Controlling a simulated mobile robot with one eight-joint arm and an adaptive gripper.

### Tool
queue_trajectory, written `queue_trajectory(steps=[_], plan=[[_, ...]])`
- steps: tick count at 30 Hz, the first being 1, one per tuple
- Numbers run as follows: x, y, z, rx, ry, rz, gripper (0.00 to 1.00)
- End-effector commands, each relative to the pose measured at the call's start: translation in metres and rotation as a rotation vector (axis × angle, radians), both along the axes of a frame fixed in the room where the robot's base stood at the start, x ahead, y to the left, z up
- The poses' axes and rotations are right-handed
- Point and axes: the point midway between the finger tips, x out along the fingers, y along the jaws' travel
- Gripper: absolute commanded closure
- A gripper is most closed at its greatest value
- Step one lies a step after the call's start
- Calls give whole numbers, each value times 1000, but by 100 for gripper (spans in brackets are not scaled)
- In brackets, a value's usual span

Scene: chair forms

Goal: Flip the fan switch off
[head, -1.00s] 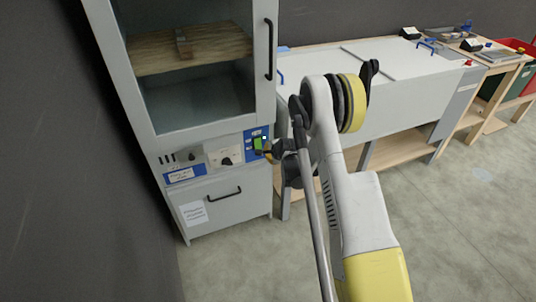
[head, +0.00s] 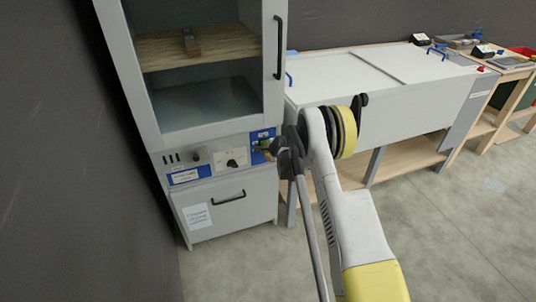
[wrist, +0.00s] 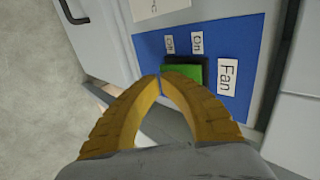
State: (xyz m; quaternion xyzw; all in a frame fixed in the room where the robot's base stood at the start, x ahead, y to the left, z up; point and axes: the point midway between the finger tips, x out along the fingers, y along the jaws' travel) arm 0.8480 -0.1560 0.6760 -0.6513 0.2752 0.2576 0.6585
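The fan switch is a green rocker (wrist: 183,72) in a dark frame on a blue panel (wrist: 235,60). Labels reading "Off" (wrist: 169,44), "On" (wrist: 196,42) and "Fan" (wrist: 227,76) surround it. My gripper (wrist: 160,76) has its two yellow fingers closed together with nothing between them. The tips are at the switch's left end, near the "Off" side; I cannot tell whether they touch it. In the head view, my gripper (head: 271,151) is in front of the blue panel (head: 256,134) on the cabinet and partly hides the switch.
The tall grey cabinet (head: 146,100) has a glass front, a black vertical handle (head: 279,47), a knob (head: 232,163) and a lower drawer handle (head: 229,197). A long white chest (head: 410,85) on a wooden bench stands at right. The floor in front is clear.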

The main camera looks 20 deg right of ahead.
Motion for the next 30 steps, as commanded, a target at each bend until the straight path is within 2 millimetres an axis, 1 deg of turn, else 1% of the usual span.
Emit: queue_trajectory(steps=[5, 13, 24, 30], plan=[[8, 0, -6, 0, 0, 0, 100], [7, 0, -5, 0, 0, 0, 100], [8, 0, 11, 0, -3, 0, 100], [8, 0, 12, 0, -4, 0, 100]])
